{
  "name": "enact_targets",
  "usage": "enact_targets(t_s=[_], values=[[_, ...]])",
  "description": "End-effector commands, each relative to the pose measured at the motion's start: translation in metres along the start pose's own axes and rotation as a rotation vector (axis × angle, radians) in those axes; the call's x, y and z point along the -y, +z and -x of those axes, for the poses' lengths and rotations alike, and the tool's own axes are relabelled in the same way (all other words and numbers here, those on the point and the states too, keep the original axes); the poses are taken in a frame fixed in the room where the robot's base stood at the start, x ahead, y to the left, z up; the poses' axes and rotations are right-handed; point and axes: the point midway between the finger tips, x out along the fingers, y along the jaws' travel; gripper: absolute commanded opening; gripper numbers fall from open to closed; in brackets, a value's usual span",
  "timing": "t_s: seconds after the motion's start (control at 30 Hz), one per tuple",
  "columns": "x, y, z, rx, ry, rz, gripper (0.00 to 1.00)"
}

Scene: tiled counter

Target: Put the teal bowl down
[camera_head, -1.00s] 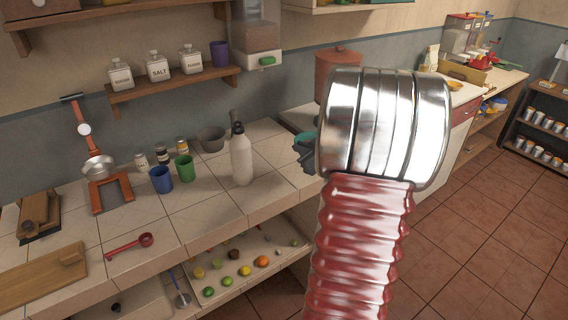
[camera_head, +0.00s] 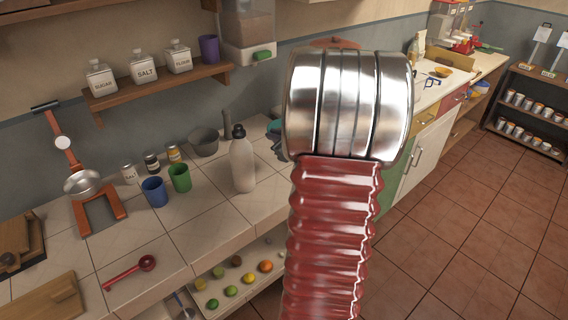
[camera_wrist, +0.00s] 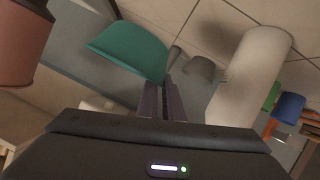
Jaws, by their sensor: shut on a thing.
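The teal bowl (camera_wrist: 128,50) shows in the wrist view at the tips of my gripper (camera_wrist: 158,88). My gripper is shut on the bowl's edge, and the bowl is tilted in that view. In the head view only a small teal part (camera_head: 275,130) shows at the left of my arm. I cannot tell whether the bowl touches the counter (camera_head: 215,215).
A white bottle (camera_head: 242,165) stands on the counter left of my arm, with a grey mortar (camera_head: 204,142), a green cup (camera_head: 180,178) and a blue cup (camera_head: 154,191) further left. A reddish pot (camera_wrist: 22,40) is close to the bowl. Tiles in front of the bottle are clear.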

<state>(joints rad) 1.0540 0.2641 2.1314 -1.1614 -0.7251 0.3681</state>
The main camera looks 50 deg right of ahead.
Motion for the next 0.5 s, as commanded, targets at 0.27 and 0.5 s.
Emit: enact_targets(t_s=[0.27, 0.5], values=[[-0.005, 0.004, 0.003, 0.003, 0.011, -0.004, 0.0], [0.002, 0.026, -0.005, 0.007, 0.012, -0.009, 0.0]])
